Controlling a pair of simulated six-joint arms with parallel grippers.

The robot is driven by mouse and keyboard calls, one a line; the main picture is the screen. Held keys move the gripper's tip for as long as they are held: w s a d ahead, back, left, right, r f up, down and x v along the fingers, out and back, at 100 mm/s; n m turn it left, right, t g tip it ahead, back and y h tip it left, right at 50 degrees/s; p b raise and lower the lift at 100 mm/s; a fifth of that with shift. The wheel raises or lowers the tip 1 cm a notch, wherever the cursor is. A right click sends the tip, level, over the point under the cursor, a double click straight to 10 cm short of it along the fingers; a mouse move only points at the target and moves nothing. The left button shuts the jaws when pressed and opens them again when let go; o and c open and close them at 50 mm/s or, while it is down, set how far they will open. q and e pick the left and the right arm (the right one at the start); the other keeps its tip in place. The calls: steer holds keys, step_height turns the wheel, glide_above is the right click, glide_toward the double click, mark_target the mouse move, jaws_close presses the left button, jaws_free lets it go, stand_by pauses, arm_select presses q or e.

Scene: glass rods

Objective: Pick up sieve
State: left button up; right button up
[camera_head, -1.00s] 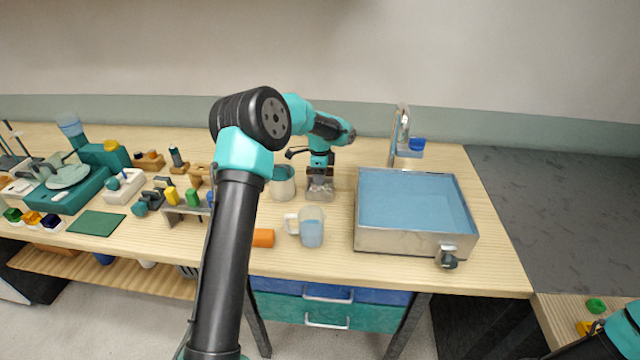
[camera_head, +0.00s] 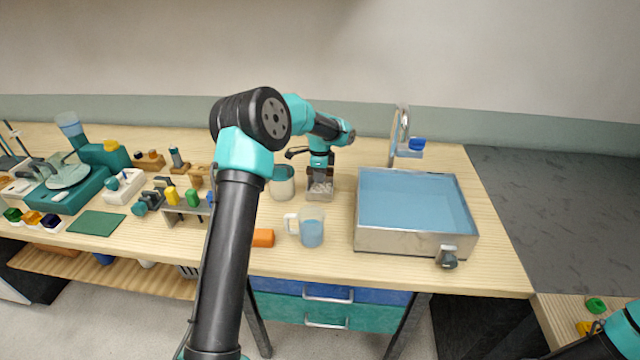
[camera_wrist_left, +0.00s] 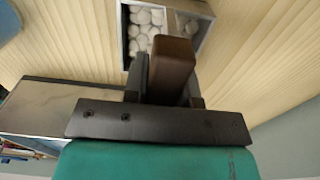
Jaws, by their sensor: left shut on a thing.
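A small grey box with several white lumps in it (camera_wrist_left: 145,28) and a brown handle-like block (camera_wrist_left: 170,65) show in the left wrist view; I take this for the sieve, though its mesh cannot be made out. My left gripper (camera_wrist_left: 163,80) is shut on the brown block, one dark finger on each side. In the head view my left gripper (camera_head: 320,168) points down over the same grey box (camera_head: 320,188). Whether the box touches the table is unclear. My right gripper is not in view.
A steel basin of blue water (camera_head: 415,200) with a tap (camera_head: 402,130) stands to the right. A metal can (camera_head: 283,185), a clear jug with blue liquid (camera_head: 311,230) and an orange cylinder (camera_head: 263,238) are close by. Racks and tools crowd the left.

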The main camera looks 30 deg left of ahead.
arm_select(q)
jaws_close()
steer(key=shift+r, duration=0.15)
step_height(320, 180, up, 10)
steer(key=shift+f, duration=0.1)
stand_by(1.5)
